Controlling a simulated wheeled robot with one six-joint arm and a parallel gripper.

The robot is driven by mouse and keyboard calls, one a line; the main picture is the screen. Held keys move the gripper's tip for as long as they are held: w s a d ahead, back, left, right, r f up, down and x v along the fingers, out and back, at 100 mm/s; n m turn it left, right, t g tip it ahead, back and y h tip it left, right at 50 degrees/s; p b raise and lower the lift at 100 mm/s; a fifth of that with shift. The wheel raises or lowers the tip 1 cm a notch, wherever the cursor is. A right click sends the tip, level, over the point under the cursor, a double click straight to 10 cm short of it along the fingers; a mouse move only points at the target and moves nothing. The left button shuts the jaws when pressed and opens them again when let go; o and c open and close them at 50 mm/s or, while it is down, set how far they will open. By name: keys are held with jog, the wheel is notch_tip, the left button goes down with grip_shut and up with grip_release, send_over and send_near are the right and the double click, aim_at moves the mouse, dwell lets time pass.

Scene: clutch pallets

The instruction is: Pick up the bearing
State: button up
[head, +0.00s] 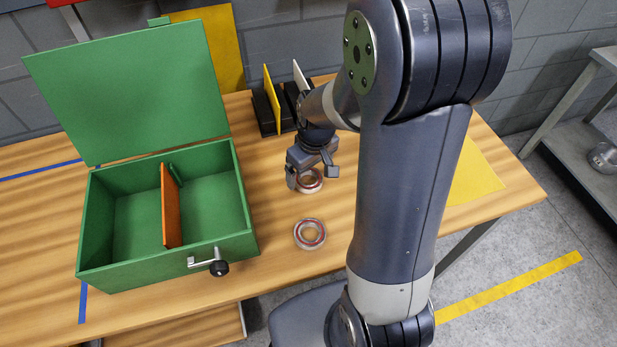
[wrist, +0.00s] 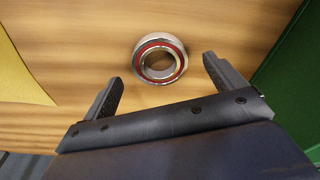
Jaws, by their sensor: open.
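Two metal bearings lie flat on the wooden table. The nearer bearing (head: 298,238) has a red ring and stands clear of my gripper. The farther bearing (head: 311,187) lies below my gripper (head: 312,175), partly covered by it in the head view. In the wrist view one bearing (wrist: 139,62) with a red ring lies just beyond and between the fingertips of my gripper (wrist: 162,69). It looks to be the farther one. The fingers are spread apart, one to each side of it, with nothing held. I cannot tell the exact height above the table.
An open green box (head: 255,240) with an orange divider (head: 170,205) and a front crank stands on the left. A black rack (head: 265,115) holding upright plates stands behind the gripper. A yellow sheet (head: 477,178) lies right. The table (head: 280,262) in front is clear.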

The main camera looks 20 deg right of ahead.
jog(key=shift+w+f, duration=0.15)
jog(key=shift+f, duration=1.15)
jog(key=c, duration=1.3)
jog(key=shift+o, duration=0.2)
